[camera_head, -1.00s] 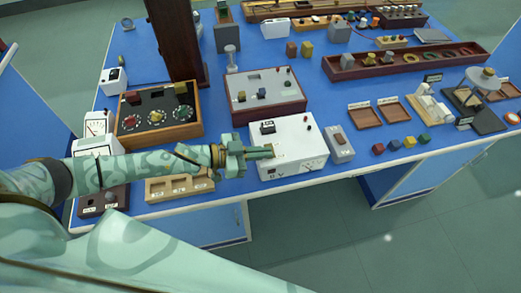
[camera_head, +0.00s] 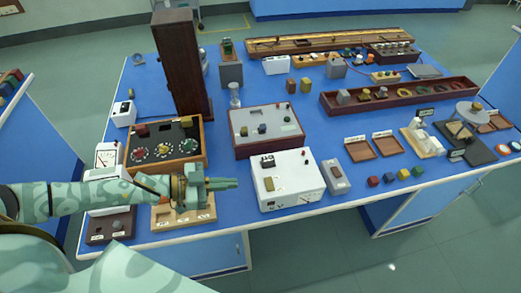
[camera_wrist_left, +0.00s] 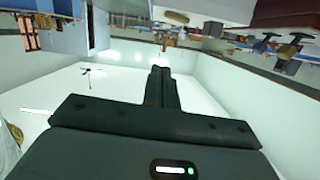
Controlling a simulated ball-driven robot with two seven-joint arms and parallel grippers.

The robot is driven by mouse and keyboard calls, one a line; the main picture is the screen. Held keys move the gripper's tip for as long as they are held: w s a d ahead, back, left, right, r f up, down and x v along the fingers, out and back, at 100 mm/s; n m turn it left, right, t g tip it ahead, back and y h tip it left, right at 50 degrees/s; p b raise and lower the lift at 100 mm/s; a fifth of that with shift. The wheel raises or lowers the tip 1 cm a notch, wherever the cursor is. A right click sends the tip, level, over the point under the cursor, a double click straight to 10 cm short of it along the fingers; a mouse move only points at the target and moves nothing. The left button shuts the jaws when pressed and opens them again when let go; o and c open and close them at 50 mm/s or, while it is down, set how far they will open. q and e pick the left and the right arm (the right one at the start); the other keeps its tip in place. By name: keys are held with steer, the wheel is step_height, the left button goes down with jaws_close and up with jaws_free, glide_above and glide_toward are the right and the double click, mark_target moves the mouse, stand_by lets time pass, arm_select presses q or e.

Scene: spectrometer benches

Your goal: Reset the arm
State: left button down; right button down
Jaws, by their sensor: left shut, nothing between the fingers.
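My left arm comes in from the left in the head view. My left gripper (camera_head: 222,183) is shut and empty, its fingers pointing right. My right gripper is not in view.
The blue bench (camera_head: 290,110) holds a dial box (camera_head: 187,150), a grey-topped box (camera_head: 264,127), a tall dark wooden column (camera_head: 178,65), a grey switch box (camera_head: 336,176) and small coloured cubes (camera_head: 404,174). Open floor lies before the bench.

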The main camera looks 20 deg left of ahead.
arm_select(q)
steer(key=d+r+n+t+y, duration=0.1)
steer(key=d+t+y, duration=0.2)
steer(key=d+y, duration=0.35)
steer(key=s+a+r+n+g+y, duration=0.2)
steer(key=s+a+n+g+y, duration=0.25)
steer(key=s+a+y, duration=0.75)
steer(key=s+d+f+g+h+b, duration=0.1)
steer(key=s+d+f+g+h, duration=0.1)
steer(key=f, duration=1.2)
steer(key=s+d+f+g+h+b, duration=0.1)
steer(key=s+d+f+g+h, duration=0.15)
steer(key=f, duration=1.15)
steer(key=s+f+n+g+h+b, duration=0.1)
steer(key=s+f+n, duration=0.1)
steer(key=s+f, duration=1.4)
steer(key=s, duration=0.3)
steer(key=shift+s+a+f+n+g+h, duration=0.2)
steer(key=shift+a+f+n+g+h, duration=0.1)
steer(key=shift+f+n+g, duration=0.1)
